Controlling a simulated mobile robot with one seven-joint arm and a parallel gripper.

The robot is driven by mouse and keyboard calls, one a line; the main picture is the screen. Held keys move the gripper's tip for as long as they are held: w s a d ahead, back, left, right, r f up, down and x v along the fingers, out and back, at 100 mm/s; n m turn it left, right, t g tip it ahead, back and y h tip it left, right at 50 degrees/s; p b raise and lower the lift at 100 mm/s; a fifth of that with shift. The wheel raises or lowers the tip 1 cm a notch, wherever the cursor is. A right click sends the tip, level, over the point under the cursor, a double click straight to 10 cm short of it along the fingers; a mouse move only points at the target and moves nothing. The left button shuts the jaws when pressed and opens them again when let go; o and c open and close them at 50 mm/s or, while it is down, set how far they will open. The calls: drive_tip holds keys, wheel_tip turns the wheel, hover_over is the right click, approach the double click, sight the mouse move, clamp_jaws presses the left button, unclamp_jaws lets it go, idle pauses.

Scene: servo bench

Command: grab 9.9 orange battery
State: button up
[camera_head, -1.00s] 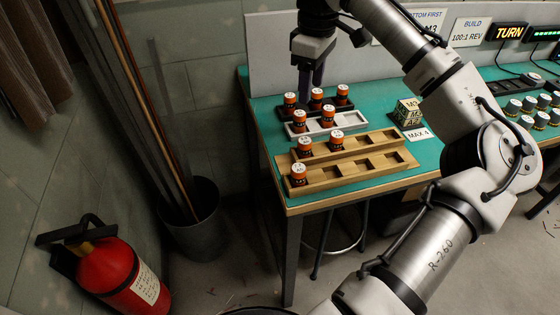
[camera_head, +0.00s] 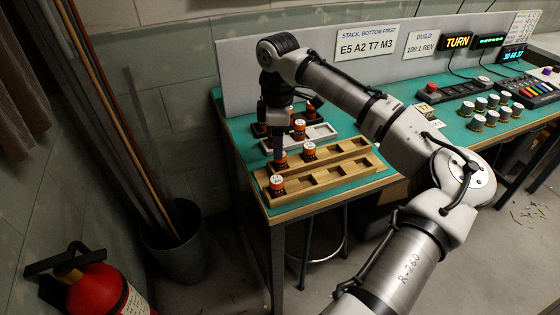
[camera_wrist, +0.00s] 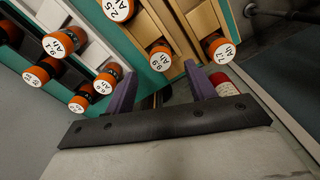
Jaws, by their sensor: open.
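The 9.9 orange battery (camera_wrist: 160,57) stands upright in a wooden tray, its white top marked 9.9 Ah. In the head view the battery (camera_head: 281,163) is in the left end of the back wooden tray (camera_head: 348,156). My gripper (camera_wrist: 163,68) is open, with dark purple fingers on either side of the battery in the wrist view. In the head view the gripper (camera_head: 279,151) is right above or around the battery's top. I cannot tell how far down the fingers reach. Nothing shows held.
A battery marked 2.5 (camera_wrist: 205,17) shares the tray. A 7.1 battery (camera_wrist: 219,48) stands close by in the front wooden tray (camera_head: 345,176). A white tray (camera_head: 318,135) and a dark tray behind hold several more batteries. A fire extinguisher (camera_head: 95,296) stands on the floor.

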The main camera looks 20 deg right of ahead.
sight(280, 163)
drive_tip(key=shift+s+d+f+p, duration=0.1)
drive_tip(key=shift+f+p, duration=0.2)
drive_tip(key=shift+f, duration=1)
drive_tip(key=shift+s+f+p, duration=0.1)
drive_tip(key=shift+f+p, duration=0.2)
drive_tip(key=shift+f, duration=0.95)
drive_tip(key=c, duration=1.1)
